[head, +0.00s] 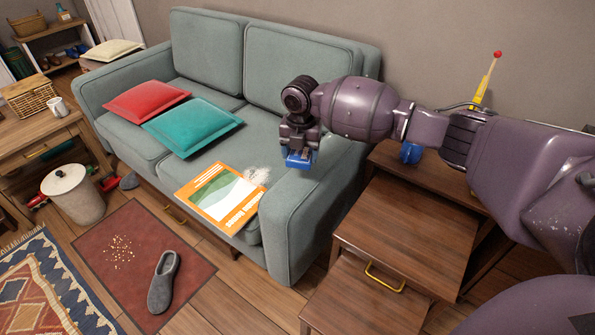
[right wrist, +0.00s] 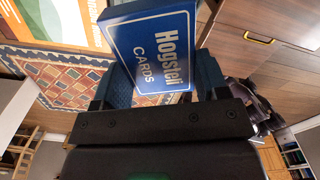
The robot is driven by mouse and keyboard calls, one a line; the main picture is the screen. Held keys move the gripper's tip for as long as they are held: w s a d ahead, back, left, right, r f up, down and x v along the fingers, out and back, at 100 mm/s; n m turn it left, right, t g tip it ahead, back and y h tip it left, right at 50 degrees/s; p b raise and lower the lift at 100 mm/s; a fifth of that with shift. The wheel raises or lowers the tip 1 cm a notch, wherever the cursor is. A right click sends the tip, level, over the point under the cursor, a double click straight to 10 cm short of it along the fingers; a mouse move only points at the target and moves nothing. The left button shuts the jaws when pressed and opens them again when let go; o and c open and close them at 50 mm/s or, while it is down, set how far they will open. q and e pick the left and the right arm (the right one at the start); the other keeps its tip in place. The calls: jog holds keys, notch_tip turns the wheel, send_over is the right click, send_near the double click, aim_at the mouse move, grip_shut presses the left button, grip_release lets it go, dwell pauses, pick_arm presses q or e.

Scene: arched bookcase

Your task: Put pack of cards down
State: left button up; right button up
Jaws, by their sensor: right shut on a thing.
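The pack of cards (head: 299,160) is a blue box, held in the fingers of my right gripper (head: 299,146) in the head view. It appears above the sofa (head: 292,229), near its right armrest; the height is hard to judge. My left gripper is not in view.
On the sofa are a red cushion (head: 147,101), a teal cushion (head: 192,127), an orange magazine (head: 215,198) and pale crumbs (head: 257,176). A wooden drawer unit (head: 405,235) stands right of the armrest. A slipper (head: 163,283) lies on the red mat (head: 108,262).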

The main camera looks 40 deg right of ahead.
aim_at(300, 178)
jog(key=shift+f, duration=0.75)
notch_tip(300, 178, down, 5)
jog(key=shift+f+b, duration=0.1)
jog(key=shift+b, duration=0.9)
jog(key=shift+r, duration=0.25)
jog(key=shift+f, duration=0.2)
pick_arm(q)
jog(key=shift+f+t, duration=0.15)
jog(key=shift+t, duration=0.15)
pick_arm(e)
jog(key=o, duration=0.9)
jog(key=shift+o, duration=0.2)
